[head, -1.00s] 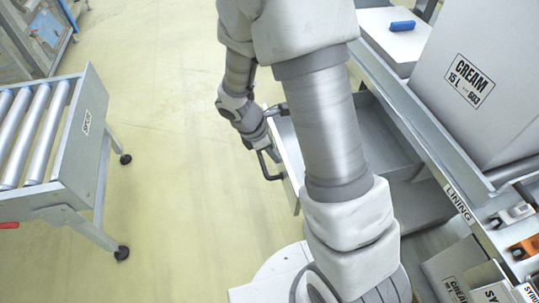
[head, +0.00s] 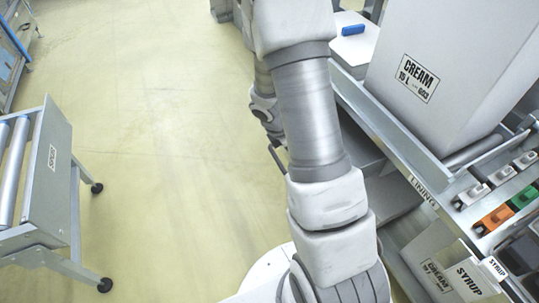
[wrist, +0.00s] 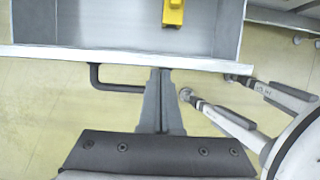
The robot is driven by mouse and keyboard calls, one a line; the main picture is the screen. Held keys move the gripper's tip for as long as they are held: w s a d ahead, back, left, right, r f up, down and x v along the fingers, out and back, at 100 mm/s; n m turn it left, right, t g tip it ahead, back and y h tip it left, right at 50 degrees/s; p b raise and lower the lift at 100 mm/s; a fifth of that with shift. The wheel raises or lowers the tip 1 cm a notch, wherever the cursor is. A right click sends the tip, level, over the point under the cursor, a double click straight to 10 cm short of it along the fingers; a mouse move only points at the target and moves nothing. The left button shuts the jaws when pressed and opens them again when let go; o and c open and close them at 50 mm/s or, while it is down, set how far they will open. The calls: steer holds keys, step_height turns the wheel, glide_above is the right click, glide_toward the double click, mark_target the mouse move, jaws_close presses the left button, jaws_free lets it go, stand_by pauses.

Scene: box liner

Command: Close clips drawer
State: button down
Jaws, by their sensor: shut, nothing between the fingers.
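The open drawer shows in the wrist view, with its pale front edge (wrist: 50,51) running across and a grey inside. A yellow object (wrist: 173,13), perhaps a clip, lies in it. The black bar handle (wrist: 115,86) sits on the drawer's front. My gripper (wrist: 161,72) is shut and empty, its fingertips at the drawer front just right of the handle. I cannot tell if they touch it.
The lining bench (head: 424,191) runs along the right, with a large cream box (head: 440,65) on it and coloured clips (head: 495,216) in a row. Boxes (head: 436,270) stand below. A roller conveyor (head: 48,185) stands left. The floor between is clear.

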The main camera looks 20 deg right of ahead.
steer(key=d+p, duration=0.6)
steer(key=d, duration=1.1)
steer(key=shift+d+r, duration=0.1)
steer(key=shift+d, duration=0.1)
steer(key=shift+d+p, duration=0.4)
steer(key=shift+d, duration=0.35)
